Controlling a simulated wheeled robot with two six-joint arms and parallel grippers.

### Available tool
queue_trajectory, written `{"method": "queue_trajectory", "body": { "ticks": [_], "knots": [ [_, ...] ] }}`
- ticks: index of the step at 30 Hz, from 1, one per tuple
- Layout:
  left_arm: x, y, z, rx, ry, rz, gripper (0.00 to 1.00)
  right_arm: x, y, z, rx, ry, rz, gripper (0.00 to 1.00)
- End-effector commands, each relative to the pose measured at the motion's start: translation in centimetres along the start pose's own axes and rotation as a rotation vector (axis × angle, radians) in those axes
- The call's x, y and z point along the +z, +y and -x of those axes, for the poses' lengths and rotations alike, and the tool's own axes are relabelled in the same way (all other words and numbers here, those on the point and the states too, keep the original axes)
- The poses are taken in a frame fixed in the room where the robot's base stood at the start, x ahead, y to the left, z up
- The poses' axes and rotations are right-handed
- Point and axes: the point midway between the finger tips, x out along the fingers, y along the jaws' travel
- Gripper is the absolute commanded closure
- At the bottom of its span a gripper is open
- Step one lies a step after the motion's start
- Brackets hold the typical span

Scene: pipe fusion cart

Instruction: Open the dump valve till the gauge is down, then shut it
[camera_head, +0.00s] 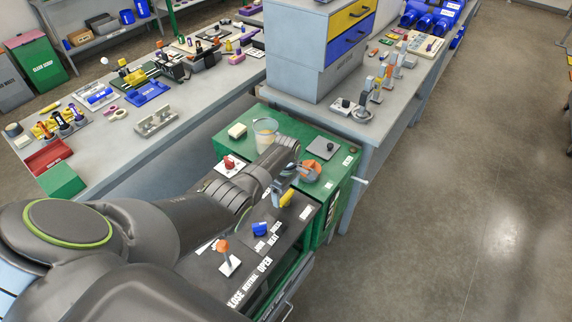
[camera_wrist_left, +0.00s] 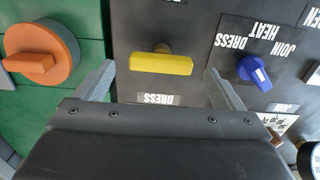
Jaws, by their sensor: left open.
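My left gripper (camera_head: 283,184) is over the cart's black panel; in the left wrist view (camera_wrist_left: 160,76) its two fingers are apart and empty. A yellow bar handle (camera_wrist_left: 160,64) lies crosswise between and just beyond the fingertips; I see no contact. It also shows in the head view (camera_head: 287,198), partly behind the gripper. No dump label is readable, so I cannot tell which control is the dump valve. A gauge (camera_wrist_left: 313,160) is cut off at the wrist view's lower right; its needle is unreadable. My right gripper is not in view.
An orange round knob (camera_wrist_left: 40,54) is left of the fingers on green metal. A blue knob (camera_wrist_left: 254,72) is to the right. An orange-tipped lever (camera_head: 223,247) stands by CLOSE, NEUTRAL, OPEN labels. A clear bucket (camera_head: 265,135) stands on the green cart. Open floor lies right.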

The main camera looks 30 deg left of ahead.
Motion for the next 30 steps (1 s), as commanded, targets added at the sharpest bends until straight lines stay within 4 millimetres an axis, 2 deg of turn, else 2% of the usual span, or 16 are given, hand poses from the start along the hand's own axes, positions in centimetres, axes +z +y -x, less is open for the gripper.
{"method": "queue_trajectory", "body": {
  "ticks": [1, 7, 21, 25, 30],
  "knots": [
    [-0.1, 0.0, 1.1, 0.003, 0.001, 0.000, 0.10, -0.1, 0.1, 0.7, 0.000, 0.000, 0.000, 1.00],
    [-0.1, -0.1, 4.1, 0.002, 0.002, 0.000, 0.10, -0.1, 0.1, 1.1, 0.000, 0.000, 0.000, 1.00],
    [-0.1, 0.0, 12.2, 0.004, 0.003, 0.001, 0.10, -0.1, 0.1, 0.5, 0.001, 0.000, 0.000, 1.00],
    [-0.1, 0.1, 14.0, 0.003, 0.001, 0.000, 0.10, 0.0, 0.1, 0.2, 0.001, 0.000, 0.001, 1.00],
    [-0.1, 0.0, 15.2, 0.000, 0.002, 0.001, 0.10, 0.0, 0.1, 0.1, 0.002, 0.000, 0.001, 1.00]
  ]
}}
